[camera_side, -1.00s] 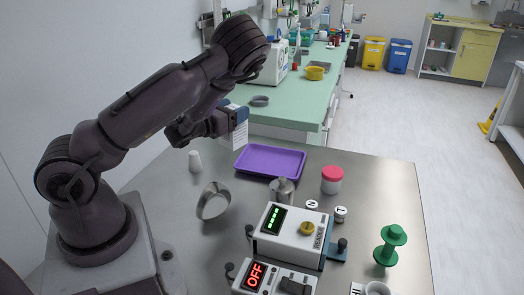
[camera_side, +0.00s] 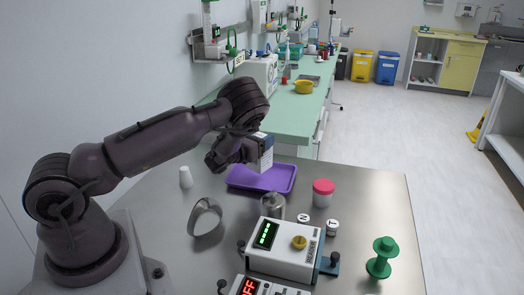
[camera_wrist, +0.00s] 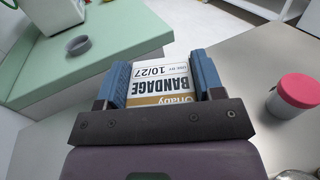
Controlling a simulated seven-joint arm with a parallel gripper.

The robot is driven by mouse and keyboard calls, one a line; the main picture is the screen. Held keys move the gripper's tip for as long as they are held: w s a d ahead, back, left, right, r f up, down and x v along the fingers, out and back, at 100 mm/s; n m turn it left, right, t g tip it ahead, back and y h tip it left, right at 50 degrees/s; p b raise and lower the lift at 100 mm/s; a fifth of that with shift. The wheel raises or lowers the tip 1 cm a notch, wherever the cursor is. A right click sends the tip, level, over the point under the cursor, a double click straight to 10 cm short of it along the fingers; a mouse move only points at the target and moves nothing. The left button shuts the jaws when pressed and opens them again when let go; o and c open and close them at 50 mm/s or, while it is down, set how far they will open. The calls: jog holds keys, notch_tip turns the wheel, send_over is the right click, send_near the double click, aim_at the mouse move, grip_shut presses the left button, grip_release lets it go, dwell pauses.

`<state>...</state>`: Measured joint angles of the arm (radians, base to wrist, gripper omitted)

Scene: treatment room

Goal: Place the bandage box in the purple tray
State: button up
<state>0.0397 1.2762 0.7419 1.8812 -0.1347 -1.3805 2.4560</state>
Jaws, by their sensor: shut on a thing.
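The bandage box (camera_wrist: 160,82) is white with a tan band and the printed word BANDAGE. My gripper (camera_wrist: 162,82) is shut on it, with a blue finger on each side. In the side view the box (camera_side: 265,158) is held up near the far part of the purple tray, and my gripper (camera_side: 245,150) is partly hidden behind my wrist. The purple tray (camera_side: 282,180) lies flat on the metal table and looks empty where it shows. The box overlaps the tray's upper edge in the side view; its exact height above it is unclear. The tray is hidden in the wrist view.
On the metal table (camera_side: 350,220), a red-lidded jar (camera_side: 323,193) and a metal weight (camera_side: 271,206) stand right and in front of the tray. A metal bowl (camera_side: 206,217) and white cup (camera_side: 186,177) are to the left. A white device (camera_side: 285,249) is in front.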

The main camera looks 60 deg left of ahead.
jog(key=shift+w+a+f, duration=0.35)
jog(key=shift+w+f, duration=0.3)
jog(key=shift+f, duration=1.65)
jog(key=shift+f, duration=0.2)
jog(key=o, duration=1)
jog(key=shift+c, duration=0.2)
jog(key=shift+r, duration=0.1)
